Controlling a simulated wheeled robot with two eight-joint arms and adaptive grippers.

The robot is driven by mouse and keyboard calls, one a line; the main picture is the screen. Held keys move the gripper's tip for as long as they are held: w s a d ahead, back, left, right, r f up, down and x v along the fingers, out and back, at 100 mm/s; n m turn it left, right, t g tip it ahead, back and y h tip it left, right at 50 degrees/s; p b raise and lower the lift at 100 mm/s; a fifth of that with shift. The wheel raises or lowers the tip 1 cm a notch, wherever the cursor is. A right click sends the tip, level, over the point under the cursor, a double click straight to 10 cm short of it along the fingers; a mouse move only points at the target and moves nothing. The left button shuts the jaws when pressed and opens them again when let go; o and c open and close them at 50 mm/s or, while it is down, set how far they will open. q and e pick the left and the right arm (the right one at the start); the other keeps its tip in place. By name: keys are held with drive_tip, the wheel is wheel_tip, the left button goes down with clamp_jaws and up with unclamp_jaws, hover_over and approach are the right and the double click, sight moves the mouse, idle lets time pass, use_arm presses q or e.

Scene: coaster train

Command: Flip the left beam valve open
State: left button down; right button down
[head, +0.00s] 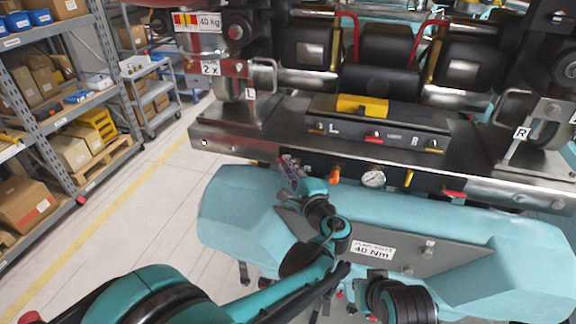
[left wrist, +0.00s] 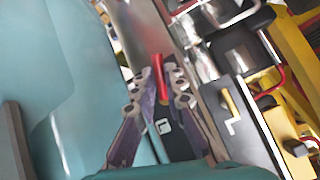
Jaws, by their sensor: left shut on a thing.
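My left gripper (head: 288,163) is at the front edge of the steel beam, left of the gauge. In the left wrist view my left gripper (left wrist: 160,85) has its two fingers closed around a red valve lever (left wrist: 159,75), with the lever's end showing between the fingertips. In the head view the gripper mostly hides this lever. Another red lever (head: 455,194) sits at the right on the same front panel. My right gripper is not in view.
An orange knob (head: 334,176), a round gauge (head: 373,178) and a yellow lever (head: 409,178) sit right of my gripper. The teal padded cover (head: 470,255) lies just below. Shelves (head: 50,110) stand far left, with open floor between.

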use_arm(q)
drive_tip(key=shift+a+n+g+p, duration=0.1)
drive_tip(key=shift+n+g+p, duration=0.3)
drive_tip(key=shift+n+g, duration=0.25)
drive_tip(key=shift+w+f+n+h, duration=0.1)
drive_tip(key=shift+f+n+h, duration=0.05)
drive_tip(key=shift+n+h, duration=0.3)
drive_tip(key=c, duration=1.6)
unclamp_jaws()
drive_tip(key=shift+w+f, duration=0.15)
drive_tip(key=v, duration=0.7)
drive_tip(key=shift+s, duration=0.25)
